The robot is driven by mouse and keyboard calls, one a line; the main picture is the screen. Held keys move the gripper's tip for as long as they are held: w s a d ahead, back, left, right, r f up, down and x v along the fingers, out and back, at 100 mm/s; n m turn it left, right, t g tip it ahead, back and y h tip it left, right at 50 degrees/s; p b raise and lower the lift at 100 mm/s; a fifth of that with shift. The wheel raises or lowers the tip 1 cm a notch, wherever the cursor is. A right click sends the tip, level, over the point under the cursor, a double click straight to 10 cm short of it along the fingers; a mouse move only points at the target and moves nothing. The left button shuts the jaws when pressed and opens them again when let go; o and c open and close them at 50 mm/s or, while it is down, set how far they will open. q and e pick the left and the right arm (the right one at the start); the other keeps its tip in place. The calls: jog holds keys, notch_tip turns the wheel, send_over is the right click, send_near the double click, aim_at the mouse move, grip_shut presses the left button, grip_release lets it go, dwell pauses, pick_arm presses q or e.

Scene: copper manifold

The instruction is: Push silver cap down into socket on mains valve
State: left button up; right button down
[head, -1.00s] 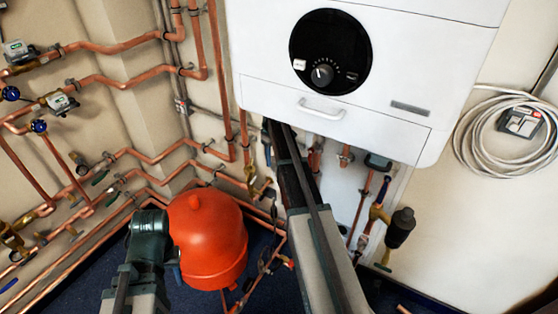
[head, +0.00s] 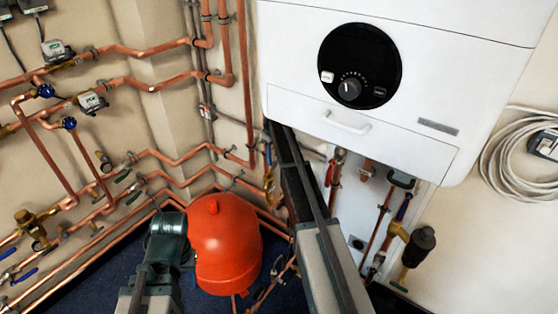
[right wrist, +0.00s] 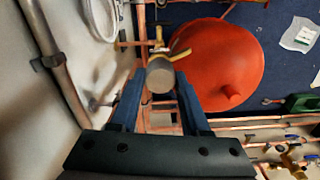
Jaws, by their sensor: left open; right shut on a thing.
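The silver cap (right wrist: 160,76) is a pale grey cylinder between the blue fingers of my right gripper (right wrist: 161,84), which is shut on it. Just beyond it in the right wrist view is a brass valve (right wrist: 157,46) with a yellow lever (right wrist: 180,56), seemingly the mains valve. I cannot tell whether the cap touches the valve; its socket is hidden. In the head view, my right gripper (head: 267,153) is small and partly hidden beside the boiler's lower left corner. My left arm shows low in the head view, but its gripper does not.
The white boiler (head: 400,130) hangs above and right of my right arm. A red-orange vessel (head: 225,245) stands below left, and also shows in the right wrist view (right wrist: 215,60). Copper pipes (head: 140,85) line the left wall. A cable coil (head: 495,165) hangs at right.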

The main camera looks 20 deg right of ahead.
jog(key=shift+w+a, duration=0.4)
jog(key=shift+w, duration=0.45)
jog(key=shift+w+a+f+b, duration=0.15)
jog(key=shift+w+f+b, duration=0.05)
jog(key=shift+f+b, duration=0.8)
jog(key=shift+w+a+f+b, duration=0.1)
jog(key=shift+w+f+b, duration=0.1)
jog(key=shift+f+b, duration=0.8)
jog(key=shift+f, duration=0.25)
jog(key=shift+f+b, duration=1.2)
jog(key=shift+b, duration=0.25)
jog(key=shift+f+b, duration=0.75)
jog(key=shift+c, duration=1.5)
grip_release()
